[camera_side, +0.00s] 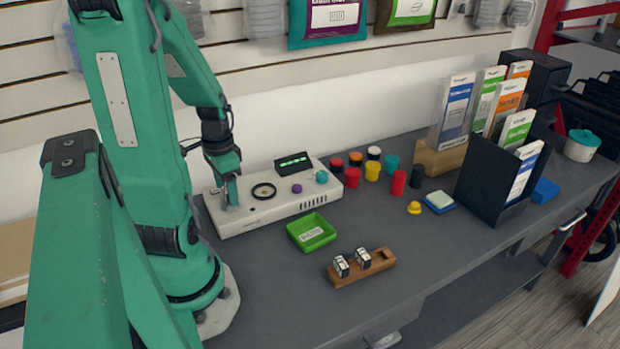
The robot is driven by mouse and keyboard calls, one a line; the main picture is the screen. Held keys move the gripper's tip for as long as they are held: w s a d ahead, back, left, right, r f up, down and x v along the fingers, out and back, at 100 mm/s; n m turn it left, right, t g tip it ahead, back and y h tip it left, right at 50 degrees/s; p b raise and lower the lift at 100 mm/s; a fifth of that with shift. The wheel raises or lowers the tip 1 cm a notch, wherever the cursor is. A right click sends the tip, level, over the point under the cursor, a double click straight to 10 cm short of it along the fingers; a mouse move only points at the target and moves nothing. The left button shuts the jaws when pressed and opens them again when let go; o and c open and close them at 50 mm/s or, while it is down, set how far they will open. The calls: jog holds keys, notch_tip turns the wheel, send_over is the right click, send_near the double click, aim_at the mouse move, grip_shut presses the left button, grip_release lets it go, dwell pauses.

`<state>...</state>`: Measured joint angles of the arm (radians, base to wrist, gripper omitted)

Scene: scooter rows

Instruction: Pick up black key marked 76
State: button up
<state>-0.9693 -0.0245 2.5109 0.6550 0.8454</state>
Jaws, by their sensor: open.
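Two small black-and-white blocks, the left one (341,266) and the right one (363,258), sit in a brown wooden holder (382,264) near the front of the bench. They may be keys, but their markings are too small to read, so I cannot tell whether either is marked 76. My gripper (231,193) points down at the left end of a white device (262,218), behind and to the left of the holder. Its fingers look empty, and I cannot tell whether they touch the device.
A green tray (311,232) lies between the device and the holder. Several coloured pots, including a red one (398,183), stand behind. A black leaflet rack (497,180) stands at the right. The grey bench (440,245) is clear right of the holder.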

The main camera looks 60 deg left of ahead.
jog(key=shift+f, duration=0.1)
dwell(0.4)
jog(key=c, duration=1.1)
jog(key=shift+c, duration=0.2)
jog(key=shift+r, duration=1.1)
jog(key=shift+w+d+r, duration=0.1)
jog(key=shift+d+r, duration=0.05)
jog(key=shift+r, duration=0.45)
jog(key=shift+w+d+r, duration=0.1)
jog(key=shift+d+r, duration=0.05)
jog(key=shift+r, duration=0.45)
jog(key=w+d+r, duration=0.4)
jog(key=d+r, duration=0.2)
jog(key=d, duration=0.4)
jog(key=shift+w+r, duration=0.25)
